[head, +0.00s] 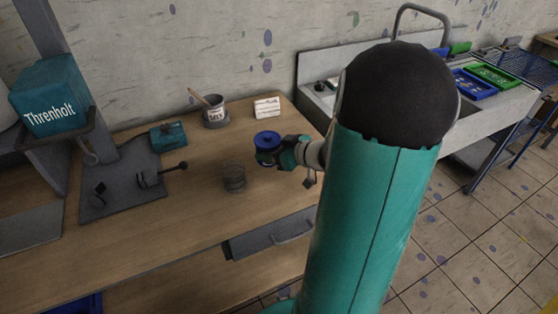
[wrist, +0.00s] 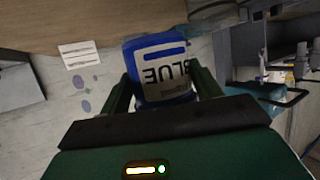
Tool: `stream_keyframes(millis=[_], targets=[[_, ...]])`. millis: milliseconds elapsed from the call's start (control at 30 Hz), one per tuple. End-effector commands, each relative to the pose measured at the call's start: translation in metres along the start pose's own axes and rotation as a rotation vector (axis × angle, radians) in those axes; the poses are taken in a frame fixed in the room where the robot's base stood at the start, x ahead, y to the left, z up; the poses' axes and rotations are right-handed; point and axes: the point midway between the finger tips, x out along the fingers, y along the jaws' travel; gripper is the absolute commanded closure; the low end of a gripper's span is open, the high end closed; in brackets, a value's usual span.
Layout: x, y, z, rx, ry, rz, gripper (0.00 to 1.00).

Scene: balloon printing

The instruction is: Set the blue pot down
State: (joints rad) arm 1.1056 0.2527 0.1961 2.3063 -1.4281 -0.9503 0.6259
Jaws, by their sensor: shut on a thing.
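The blue pot (head: 267,141) is a small round pot with a blue top, above or at the wooden table (head: 200,200) near its right end. In the wrist view the pot (wrist: 160,68) sits between the two fingers, with a pale label reading "BLUE" that appears upside down. My gripper (head: 279,155) is shut on the pot from the right; it also shows in the wrist view (wrist: 160,90). I cannot tell whether the pot's base touches the table.
A dark, round, see-through object (head: 233,178) stands left of the pot. A grey cup with a stick (head: 214,112), a white card (head: 267,107) and a teal box (head: 168,136) stand behind. A dark-based machine (head: 115,180) fills the left. The front middle of the table is clear.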

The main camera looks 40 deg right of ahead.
Motion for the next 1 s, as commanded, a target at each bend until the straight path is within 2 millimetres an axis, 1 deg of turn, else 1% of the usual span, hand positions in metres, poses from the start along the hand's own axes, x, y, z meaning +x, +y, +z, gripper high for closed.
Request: stream_keyframes(millis=[33,100,200,433,533,633,1000], targets=[[0.003,0.007,0.008,0.004,0.000,0.001,0.61],[0.008,0.016,0.018,0.004,0.000,0.000,0.61],[0.014,0.025,0.028,0.002,0.001,0.001,0.61],[0.021,0.038,0.041,0.001,0.000,0.000,0.61],[0.027,0.038,0.056,0.003,-0.001,-0.001,0.61],[0.031,0.038,0.066,0.001,0.000,0.001,0.61],[0.033,0.037,0.070,-0.001,0.000,0.000,0.61]])
